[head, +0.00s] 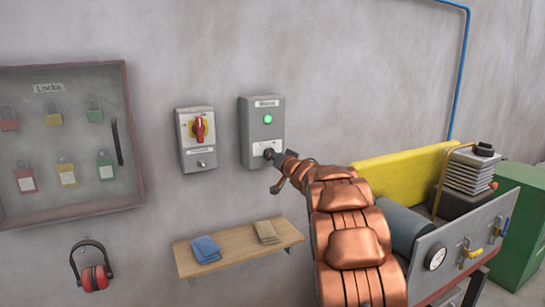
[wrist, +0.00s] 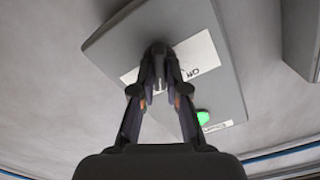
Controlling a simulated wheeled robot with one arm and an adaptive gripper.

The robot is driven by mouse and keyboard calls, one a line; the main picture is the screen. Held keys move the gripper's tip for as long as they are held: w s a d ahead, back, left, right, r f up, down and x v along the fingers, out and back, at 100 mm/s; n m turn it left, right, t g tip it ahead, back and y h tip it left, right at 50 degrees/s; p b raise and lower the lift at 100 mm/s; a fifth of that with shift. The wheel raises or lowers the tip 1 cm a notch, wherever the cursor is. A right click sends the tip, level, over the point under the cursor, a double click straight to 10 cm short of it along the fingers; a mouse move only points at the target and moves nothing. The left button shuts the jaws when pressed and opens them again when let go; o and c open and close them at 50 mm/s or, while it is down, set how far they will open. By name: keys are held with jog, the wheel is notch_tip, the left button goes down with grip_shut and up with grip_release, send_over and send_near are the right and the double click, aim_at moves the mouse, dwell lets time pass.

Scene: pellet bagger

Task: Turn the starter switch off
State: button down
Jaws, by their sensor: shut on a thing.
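A grey starter box (head: 262,102) is mounted on the wall, with a lit green lamp (head: 267,119) in its upper part. Its dark starter switch (head: 268,153) is low on the front, over a white label. My gripper (head: 273,158) reaches it from the lower right. In the wrist view the box (wrist: 215,70) appears turned over, with the lit lamp (wrist: 203,116) at lower right. There my gripper (wrist: 159,72) is shut on the switch (wrist: 158,47). The fingers hide part of the label, so the switch's exact position is hard to read.
A lock cabinet (head: 68,200) and red ear defenders (head: 95,278) are further left. A wooden shelf (head: 235,258) with cloths juts out below. Machinery with a yellow panel (head: 400,172) stands right.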

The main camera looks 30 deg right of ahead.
jog(key=shift+a+r+n+b, duration=0.1)
jog(key=shift+n+b, duration=0.35)
jog(key=shift+n, duration=2.55)
jog(key=shift+a+n+b, duration=0.1)
jog(key=shift+n+b, duration=0.3)
jog(key=shift+n, duration=2.6)
jog(key=c, duration=1.2)
grip_release()
jog(key=shift+s, duration=0.1)
jog(key=shift+s+a, duration=0.15)
jog(key=shift+s, duration=1.8)
jog(key=shift+s+a, duration=0.2)
jog(key=shift+s, duration=1.8)
jog(key=shift+s+a, duration=0.15)
jog(key=shift+s, duration=1.8)
